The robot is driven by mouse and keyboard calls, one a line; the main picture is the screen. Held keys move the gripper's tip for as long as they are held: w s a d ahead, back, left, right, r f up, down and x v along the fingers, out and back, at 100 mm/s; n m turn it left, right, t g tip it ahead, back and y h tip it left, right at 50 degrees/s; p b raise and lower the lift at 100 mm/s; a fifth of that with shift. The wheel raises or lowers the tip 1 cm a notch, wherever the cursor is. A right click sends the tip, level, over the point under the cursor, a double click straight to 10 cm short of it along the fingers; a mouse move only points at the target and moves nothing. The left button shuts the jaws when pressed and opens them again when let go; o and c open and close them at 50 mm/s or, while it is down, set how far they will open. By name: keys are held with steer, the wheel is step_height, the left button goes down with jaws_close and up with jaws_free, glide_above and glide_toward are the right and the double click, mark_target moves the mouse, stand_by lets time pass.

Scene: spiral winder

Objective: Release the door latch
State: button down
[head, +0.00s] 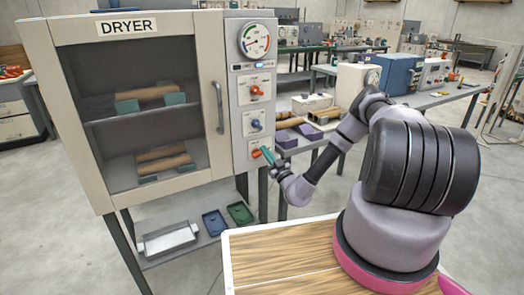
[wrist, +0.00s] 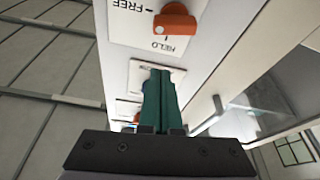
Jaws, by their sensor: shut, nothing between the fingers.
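The dryer (head: 125,110) has a glazed door that looks closed, with a vertical handle (head: 218,108) at its right edge. The orange latch knob (head: 256,153) is the lowest control on the panel right of the door. In the wrist view this orange knob (wrist: 176,20) sits on a white plate with upside-down labels FREE and HELD; I cannot tell which mark it points to. My gripper (head: 267,154) is just in front of the panel by the knob. Its teal fingers (wrist: 159,80) are shut and empty, apart from the knob in the wrist view.
Above the latch are a blue knob (head: 256,124), a red knob (head: 256,91) and a round gauge (head: 258,41). Under the dryer, a shelf holds a metal tray (head: 169,238) and blue and green trays. A wooden tabletop (head: 280,262) lies in front of my arm.

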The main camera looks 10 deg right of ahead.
steer(key=v, duration=0.6)
steer(key=shift+s, duration=0.2)
steer(key=shift+d, duration=0.1)
